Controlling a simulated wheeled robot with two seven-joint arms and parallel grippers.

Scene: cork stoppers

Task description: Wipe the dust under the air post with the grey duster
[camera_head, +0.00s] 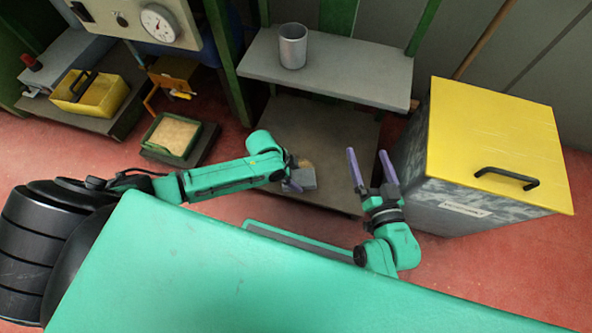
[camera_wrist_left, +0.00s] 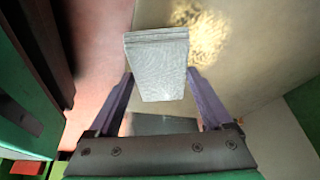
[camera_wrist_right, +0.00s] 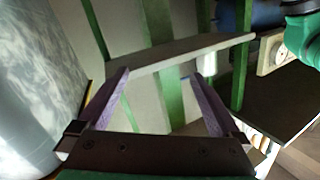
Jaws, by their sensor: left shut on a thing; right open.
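My left gripper (camera_head: 292,180) is shut on the grey duster (camera_head: 306,177), a block held over the lower board (camera_head: 335,130) below the grey shelf. In the left wrist view the duster (camera_wrist_left: 157,65) sits between the purple fingers (camera_wrist_left: 158,90). A tan dust patch (camera_wrist_left: 198,28) lies on the board just beyond it; a little of the patch (camera_head: 304,163) shows in the head view. I cannot tell whether the duster touches the board. My right gripper (camera_head: 371,165) is open and empty, right of the duster. No air post can be identified for sure.
The grey shelf (camera_head: 345,80) with a metal cup (camera_head: 292,46) overhangs the board. A large yellow-lidded bin (camera_head: 490,140) stands close right of my right gripper. A gauge panel (camera_head: 140,20), yellow box (camera_head: 90,92) and green tray (camera_head: 172,137) are at left.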

